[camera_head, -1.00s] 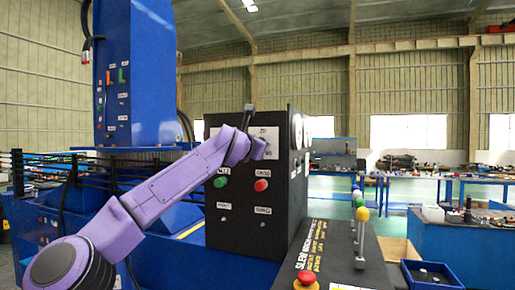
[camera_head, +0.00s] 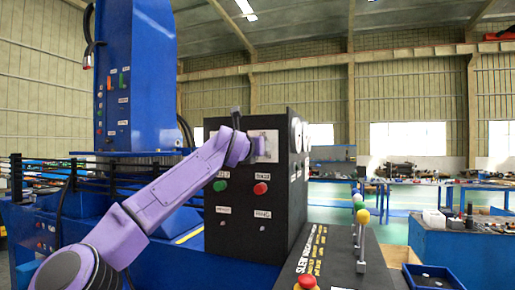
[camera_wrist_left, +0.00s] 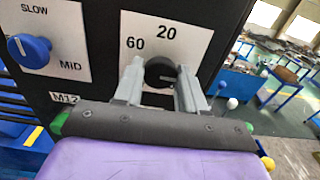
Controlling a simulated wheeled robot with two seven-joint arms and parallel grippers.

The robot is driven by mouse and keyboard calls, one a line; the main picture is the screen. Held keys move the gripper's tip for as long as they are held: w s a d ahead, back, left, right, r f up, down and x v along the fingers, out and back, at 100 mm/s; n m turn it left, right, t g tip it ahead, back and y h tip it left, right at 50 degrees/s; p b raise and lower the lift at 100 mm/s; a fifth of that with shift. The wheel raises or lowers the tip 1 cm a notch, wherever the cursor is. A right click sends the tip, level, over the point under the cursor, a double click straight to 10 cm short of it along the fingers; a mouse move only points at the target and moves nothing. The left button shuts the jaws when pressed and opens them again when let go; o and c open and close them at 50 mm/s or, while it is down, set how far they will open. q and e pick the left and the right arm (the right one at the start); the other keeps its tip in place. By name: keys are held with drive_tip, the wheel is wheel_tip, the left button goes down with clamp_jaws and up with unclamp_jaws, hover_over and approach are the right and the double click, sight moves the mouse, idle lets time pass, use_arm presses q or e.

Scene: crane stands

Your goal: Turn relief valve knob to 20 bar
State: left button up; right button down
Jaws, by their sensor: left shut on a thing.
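The relief valve knob is a round black knob (camera_wrist_left: 160,72) on a white dial plate (camera_wrist_left: 193,40) in the left wrist view. The numbers 20 and 60 show above and upper left of it. A pale mark on the knob's face points roughly right. My left gripper (camera_wrist_left: 161,84) is shut on the knob, with one grey finger on each side. In the head view my left gripper (camera_head: 256,146) is at the black control box (camera_head: 236,218) and hides the knob. My right gripper is not in view.
A blue knob (camera_wrist_left: 30,47) marked SLOW and MID is left of the dial. A green button (camera_head: 220,186) and red button (camera_head: 260,188) are below it. Levers with coloured balls (camera_head: 362,216) and a red mushroom button (camera_head: 307,282) stand at the right.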

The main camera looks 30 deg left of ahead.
use_arm(q)
drive_tip(key=shift+r, duration=0.2)
drive_tip(key=o, duration=1)
drive_tip(key=shift+o, duration=0.2)
drive_tip(key=shift+w+f, duration=0.1)
drive_tip(key=shift+f, duration=0.05)
drive_tip(key=b+v, duration=0.6)
drive_tip(key=v, duration=0.4)
drive_tip(key=shift+s, duration=0.25)
drive_tip(key=shift+d, duration=0.15)
